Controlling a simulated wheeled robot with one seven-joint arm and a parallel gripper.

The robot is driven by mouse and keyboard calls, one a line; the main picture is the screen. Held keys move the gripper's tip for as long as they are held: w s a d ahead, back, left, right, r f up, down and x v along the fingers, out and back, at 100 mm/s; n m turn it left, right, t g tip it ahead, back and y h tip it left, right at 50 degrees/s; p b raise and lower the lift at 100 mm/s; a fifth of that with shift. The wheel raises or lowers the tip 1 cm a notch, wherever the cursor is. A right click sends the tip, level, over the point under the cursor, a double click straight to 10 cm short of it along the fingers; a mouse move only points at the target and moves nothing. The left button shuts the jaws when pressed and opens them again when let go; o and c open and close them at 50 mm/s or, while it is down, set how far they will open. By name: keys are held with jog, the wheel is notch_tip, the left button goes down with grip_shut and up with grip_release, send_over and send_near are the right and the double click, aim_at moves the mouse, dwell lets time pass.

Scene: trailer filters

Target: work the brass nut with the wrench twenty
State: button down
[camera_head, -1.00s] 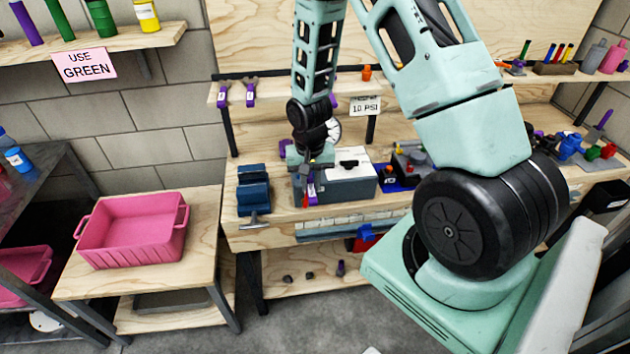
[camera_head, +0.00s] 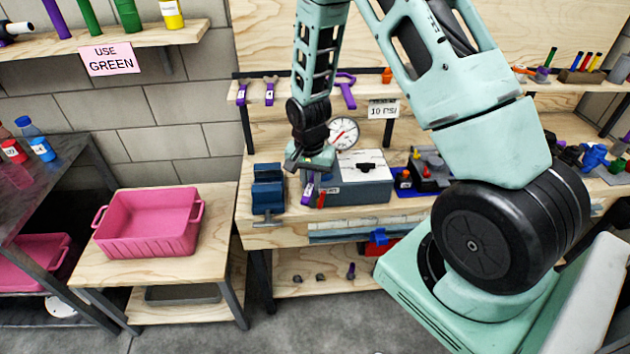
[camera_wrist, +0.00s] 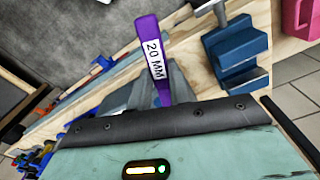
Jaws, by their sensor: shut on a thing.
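The wrench (camera_head: 308,190) is purple and hangs below my gripper (camera_head: 310,168), beside the left end of a grey box on the bench. In the wrist view the wrench (camera_wrist: 157,75) has a white "20 MM" label and sticks out past the dark edge of my gripper (camera_wrist: 167,108). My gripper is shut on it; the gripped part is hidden. I cannot make out the brass nut in either view. A round white gauge (camera_head: 343,133) stands behind the grey box (camera_head: 360,188), partly hidden by my arm.
A blue vise (camera_head: 268,188) stands close left of the wrench; it also shows in the wrist view (camera_wrist: 238,55). More purple tools (camera_head: 255,93) hang on the rack behind. A pink bin (camera_head: 150,230) sits on a side table. A black-and-blue fixture (camera_head: 428,170) stands right of the box.

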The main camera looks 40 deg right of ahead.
jog(key=shift+w+a+r+m, duration=0.1)
jog(key=shift+w+a+m, duration=0.1)
jog(key=shift+w+m, duration=0.65)
jog(key=shift+w+a+m, duration=0.25)
jog(key=shift+w+m, duration=0.5)
jog(key=shift+w, duration=0.2)
jog(key=shift+w+a+r+m, duration=0.1)
jog(key=shift+w+a+m, duration=0.1)
jog(key=shift+w+m, duration=0.65)
jog(key=shift+w+f+p, duration=0.1)
jog(key=shift+w+p, duration=0.05)
jog(key=shift+p, duration=0.15)
jog(key=shift+s, duration=0.55)
jog(key=s+a+p, duration=0.1)
jog(key=a, duration=0.5)
jog(key=shift+s, duration=0.2)
jog(key=shift+a, duration=0.1)
jog(key=shift+f, duration=0.1)
